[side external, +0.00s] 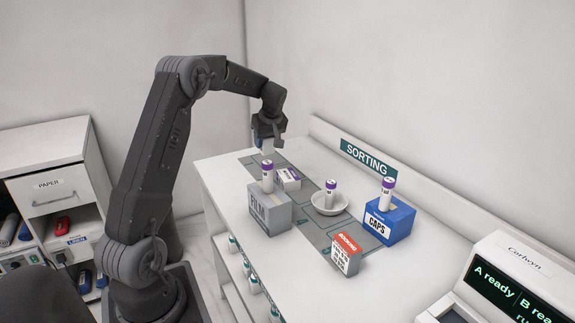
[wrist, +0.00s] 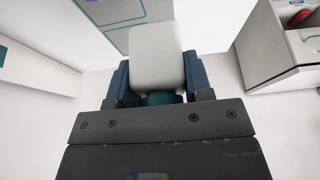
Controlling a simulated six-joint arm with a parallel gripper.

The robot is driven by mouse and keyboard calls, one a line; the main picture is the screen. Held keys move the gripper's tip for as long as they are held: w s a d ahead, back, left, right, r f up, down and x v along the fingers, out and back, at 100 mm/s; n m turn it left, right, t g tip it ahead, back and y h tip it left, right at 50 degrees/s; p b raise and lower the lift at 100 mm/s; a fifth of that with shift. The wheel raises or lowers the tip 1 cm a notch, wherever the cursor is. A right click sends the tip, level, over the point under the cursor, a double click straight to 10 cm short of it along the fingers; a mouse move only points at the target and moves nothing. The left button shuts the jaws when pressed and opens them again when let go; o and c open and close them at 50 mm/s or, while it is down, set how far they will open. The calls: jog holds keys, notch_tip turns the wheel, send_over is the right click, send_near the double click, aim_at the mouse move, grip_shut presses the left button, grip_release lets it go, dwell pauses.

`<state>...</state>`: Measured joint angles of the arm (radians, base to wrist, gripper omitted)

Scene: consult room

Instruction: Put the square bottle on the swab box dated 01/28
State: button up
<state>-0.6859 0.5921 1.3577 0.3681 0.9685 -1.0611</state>
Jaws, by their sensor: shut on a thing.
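My gripper (side external: 267,137) is above the far end of the table, shut on a white square bottle. In the wrist view the white bottle (wrist: 156,55) sits between the blue fingers, with a teal part near the palm. In the side view the bottle is mostly hidden by the gripper. A small white box with a purple stripe (side external: 288,179) lies on the mat below and right of my gripper. A red-topped white box (side external: 346,254) stands at the near end of the mat. I cannot read a date on either box.
Purple-capped bottles stand on the grey FILM box (side external: 269,216), in a white bowl (side external: 318,207) and on the blue CAPS box (side external: 391,226). The SORTING sign (side external: 367,157) is on the back ledge. A screen device (side external: 510,285) stands at front right.

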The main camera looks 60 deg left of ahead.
jog(key=w+d+f, duration=0.1)
jog(key=w, duration=0.1)
jog(key=w+d+f, duration=0.1)
jog(key=w, duration=0.1)
jog(key=w+d+f, duration=0.1)
jog(key=w+f, duration=0.1)
jog(key=shift+w, duration=0.1)
jog(key=shift+f, duration=2.05)
jog(key=shift+f, duration=0.15)
jog(key=o, duration=0.9)
